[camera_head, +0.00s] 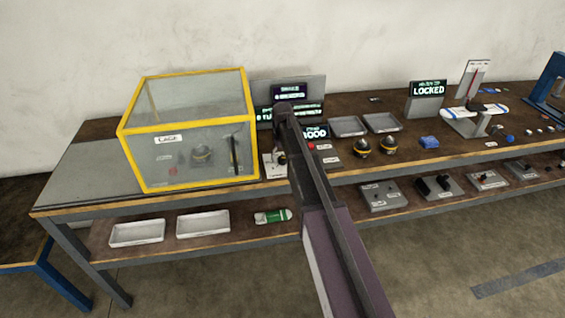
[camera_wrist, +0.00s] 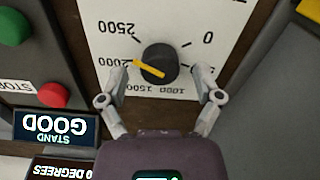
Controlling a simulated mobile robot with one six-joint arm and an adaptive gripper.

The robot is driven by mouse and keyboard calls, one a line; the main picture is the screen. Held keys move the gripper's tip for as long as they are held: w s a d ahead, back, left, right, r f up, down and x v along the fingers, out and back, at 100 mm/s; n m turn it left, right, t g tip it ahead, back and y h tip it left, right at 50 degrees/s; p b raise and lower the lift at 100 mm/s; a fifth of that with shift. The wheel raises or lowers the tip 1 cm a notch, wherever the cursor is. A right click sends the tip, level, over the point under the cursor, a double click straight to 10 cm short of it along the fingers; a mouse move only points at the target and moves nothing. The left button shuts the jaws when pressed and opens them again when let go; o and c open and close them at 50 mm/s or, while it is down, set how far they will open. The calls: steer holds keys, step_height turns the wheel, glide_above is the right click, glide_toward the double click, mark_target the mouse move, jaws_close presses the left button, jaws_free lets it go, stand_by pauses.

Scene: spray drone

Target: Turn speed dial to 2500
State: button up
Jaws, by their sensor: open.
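The speed dial (camera_wrist: 157,62) is a round black knob with a yellow pointer bar on a white plate (camera_wrist: 165,20) in the wrist view. The pointer's left end lies by the 2000 mark. The 2500 mark is above it at the upper left, and 0 is at the upper right. My gripper (camera_wrist: 155,72) is open, with one finger on each side of the knob. Gaps show between the fingertips and the knob. In the head view my arm covers part of the dial area, and the white plate (camera_head: 268,168) shows beside it.
A green button (camera_wrist: 14,27) and a red stop button (camera_wrist: 52,95) sit left of the dial in the wrist view, above a display reading GOOD (camera_wrist: 58,127). A yellow-framed cage (camera_head: 190,130) stands close to the left of my arm in the head view. Grey trays (camera_head: 348,134) lie to the right.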

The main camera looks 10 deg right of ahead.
steer(key=shift+f+b, duration=0.3)
steer(key=shift+f, duration=0.15)
steer(key=c, duration=1.1)
